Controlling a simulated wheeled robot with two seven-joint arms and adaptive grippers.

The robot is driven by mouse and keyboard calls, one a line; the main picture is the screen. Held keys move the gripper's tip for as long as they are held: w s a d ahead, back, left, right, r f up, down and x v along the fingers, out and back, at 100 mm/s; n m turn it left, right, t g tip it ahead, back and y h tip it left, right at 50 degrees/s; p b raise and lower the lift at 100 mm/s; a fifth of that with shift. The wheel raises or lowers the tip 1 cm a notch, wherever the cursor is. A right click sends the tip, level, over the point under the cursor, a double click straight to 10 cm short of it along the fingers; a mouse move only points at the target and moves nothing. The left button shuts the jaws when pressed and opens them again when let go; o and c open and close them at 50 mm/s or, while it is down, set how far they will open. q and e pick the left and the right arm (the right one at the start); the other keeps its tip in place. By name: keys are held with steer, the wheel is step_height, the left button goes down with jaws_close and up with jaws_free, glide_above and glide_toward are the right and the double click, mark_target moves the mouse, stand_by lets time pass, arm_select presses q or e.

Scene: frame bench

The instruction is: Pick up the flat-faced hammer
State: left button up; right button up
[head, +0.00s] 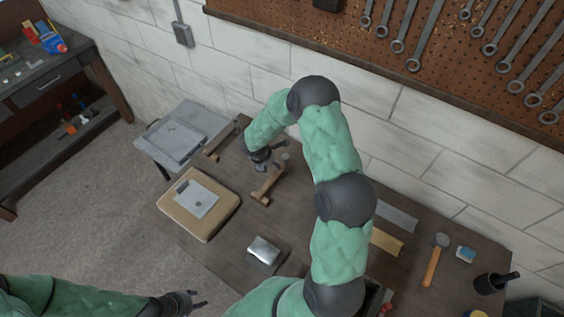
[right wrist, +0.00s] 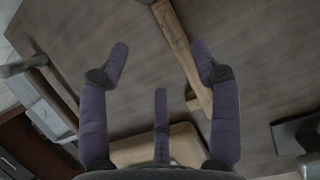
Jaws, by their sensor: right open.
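A hammer (head: 433,262) with an orange-brown handle and a grey metal head lies on the right part of the bench; its face shape is too small to tell. My right gripper (head: 262,160) is far to the left of it, low over the bench beside a wooden bar (head: 268,185). In the right wrist view its fingers (right wrist: 162,75) are spread and empty, with the bar (right wrist: 183,50) beyond them near the right finger. My left gripper (head: 196,299) is at the bottom left, off the bench, its fingers apart with nothing between them.
A tan padded board (head: 225,205) with a grey plate lies at the bench's left. A silver block (head: 264,250) sits at the front. A blue-topped block (head: 465,253) and a dark cup (head: 488,284) stand right of the hammer. My right arm covers the bench's middle.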

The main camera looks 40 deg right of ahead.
mark_target(276, 171)
steer(key=x, duration=0.5)
steer(key=shift+s+a, duration=0.1)
steer(key=shift+s, duration=0.05)
steer(key=shift+s+p+x, duration=0.25)
steer(key=shift+p+x, duration=0.05)
steer(key=shift+x, duration=0.95)
steer(key=shift+s+p+x, duration=0.2)
steer(key=shift+p+x, duration=0.05)
steer(key=shift+x, duration=1.05)
steer(key=shift+a, duration=0.2)
steer(key=shift+f+b, duration=0.3)
steer(key=shift+b, duration=0.2)
jaws_close()
